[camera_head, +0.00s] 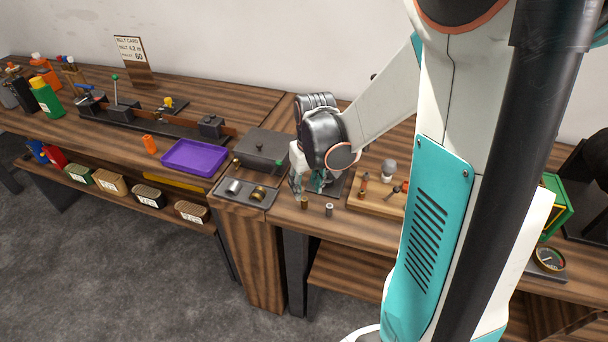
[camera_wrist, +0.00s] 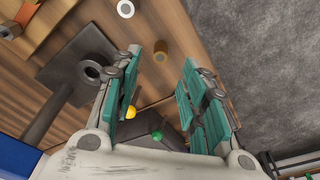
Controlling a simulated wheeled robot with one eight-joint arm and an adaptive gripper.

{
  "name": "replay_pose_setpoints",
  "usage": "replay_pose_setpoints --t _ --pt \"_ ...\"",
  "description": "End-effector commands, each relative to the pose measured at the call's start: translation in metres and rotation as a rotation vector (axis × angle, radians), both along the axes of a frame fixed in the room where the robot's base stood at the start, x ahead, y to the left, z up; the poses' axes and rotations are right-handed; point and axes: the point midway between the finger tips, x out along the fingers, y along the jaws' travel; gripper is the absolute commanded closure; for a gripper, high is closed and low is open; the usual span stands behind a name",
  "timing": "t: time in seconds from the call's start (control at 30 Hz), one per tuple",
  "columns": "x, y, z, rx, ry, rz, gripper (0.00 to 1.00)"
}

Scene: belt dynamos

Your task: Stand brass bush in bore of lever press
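The brass bush (camera_head: 304,203) stands upright on the bench near its front edge, just below my gripper (camera_head: 308,190) in the head view. In the wrist view the bush (camera_wrist: 161,51) shows its round open end between and beyond the two teal fingertips (camera_wrist: 163,57). My gripper points down, is open and holds nothing; I cannot tell its exact height above the bush. The lever press (camera_head: 337,187) is mostly hidden behind my gripper in the head view. In the wrist view its dark base plate with the round bore (camera_wrist: 92,72) lies left of the fingers, and the bore looks empty.
A grey bush (camera_head: 329,209) stands right of the brass one. A grey tray (camera_head: 228,196) with metal pieces lies left, before a dark lidded box (camera_head: 264,147). A wooden board (camera_head: 370,207) with tools lies right. A purple tray (camera_head: 195,157) sits farther left.

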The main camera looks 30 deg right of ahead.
Motion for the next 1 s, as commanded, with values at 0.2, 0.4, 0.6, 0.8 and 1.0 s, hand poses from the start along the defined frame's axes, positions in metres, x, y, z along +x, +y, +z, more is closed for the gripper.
replay_pose_setpoints --t 0.2,0.4,0.6,0.8,1.0 --pt "0.006 -0.001 -0.041 0.0 0.0 0.0 0.6" --pt "0.009 -0.001 -0.063 0.0 0.0 0.001 0.6" --pt "0.01 -0.001 -0.071 0.0 0.0 0.0 0.6" --pt "0.01 -0.001 -0.07 0.0 0.0 0.001 0.6" --pt "0.01 -0.001 -0.07 0.0 0.0 0.001 0.94"
